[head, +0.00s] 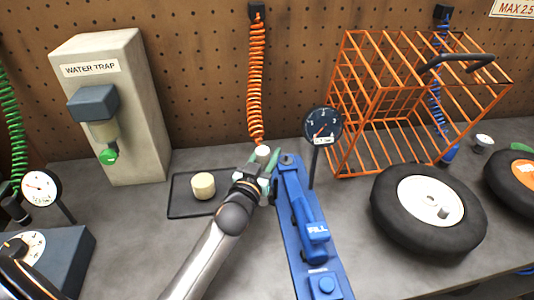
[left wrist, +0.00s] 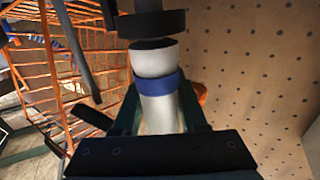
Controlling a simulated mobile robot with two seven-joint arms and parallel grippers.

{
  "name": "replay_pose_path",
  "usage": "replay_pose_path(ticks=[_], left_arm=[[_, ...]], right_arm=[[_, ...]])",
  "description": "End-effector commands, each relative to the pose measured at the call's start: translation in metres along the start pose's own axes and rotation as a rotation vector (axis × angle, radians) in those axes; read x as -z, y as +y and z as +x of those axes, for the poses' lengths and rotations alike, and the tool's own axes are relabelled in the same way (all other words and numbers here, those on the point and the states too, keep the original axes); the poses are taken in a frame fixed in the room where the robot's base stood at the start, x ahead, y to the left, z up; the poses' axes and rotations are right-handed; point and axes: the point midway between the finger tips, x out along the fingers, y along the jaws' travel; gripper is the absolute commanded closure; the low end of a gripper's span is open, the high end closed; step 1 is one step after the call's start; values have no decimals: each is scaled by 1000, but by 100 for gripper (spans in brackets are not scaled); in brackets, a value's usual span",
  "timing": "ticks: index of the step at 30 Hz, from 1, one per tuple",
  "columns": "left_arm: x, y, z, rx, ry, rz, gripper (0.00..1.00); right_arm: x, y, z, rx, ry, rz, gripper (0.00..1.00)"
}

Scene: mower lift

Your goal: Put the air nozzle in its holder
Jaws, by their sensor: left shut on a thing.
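My left gripper (head: 264,170) is at the lower end of the orange coiled hose (head: 257,75), just left of the blue FILL unit (head: 303,225). It is shut on the air nozzle, a pale cylinder whose top (head: 263,152) shows between the fingers. In the left wrist view the gripper (left wrist: 160,118) grips the pale nozzle (left wrist: 155,62), which has a blue band. A dark round part (left wrist: 152,22) sits at the nozzle's far end; I cannot tell whether they touch. I cannot make out the holder for certain. My right gripper is not in view.
A dial gauge (head: 323,125) stands close right of the gripper. The water trap (head: 112,110), orange wire cage (head: 350,75) and wheel (head: 392,218) stand around. Pegboard (head: 200,60) is behind.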

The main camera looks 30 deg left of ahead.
Motion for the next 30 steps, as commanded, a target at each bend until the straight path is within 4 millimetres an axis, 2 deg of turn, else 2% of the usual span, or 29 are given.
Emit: replay_pose_path(ticks=[11, 12, 14, 23, 30], left_arm=[[-8, 0, 0, 0, 1, 0, 100], [-7, 0, 0, 0, 1, 0, 54], [-7, 0, 0, 0, 1, 0, 47], [-8, 0, -2, 0, -2, 0, 46], [-7, 0, -20, 0, -3, -2, 46]], right_arm=[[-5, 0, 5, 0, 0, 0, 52], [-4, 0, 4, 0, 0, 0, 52], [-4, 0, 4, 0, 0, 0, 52], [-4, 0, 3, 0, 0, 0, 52], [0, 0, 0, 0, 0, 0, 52]])
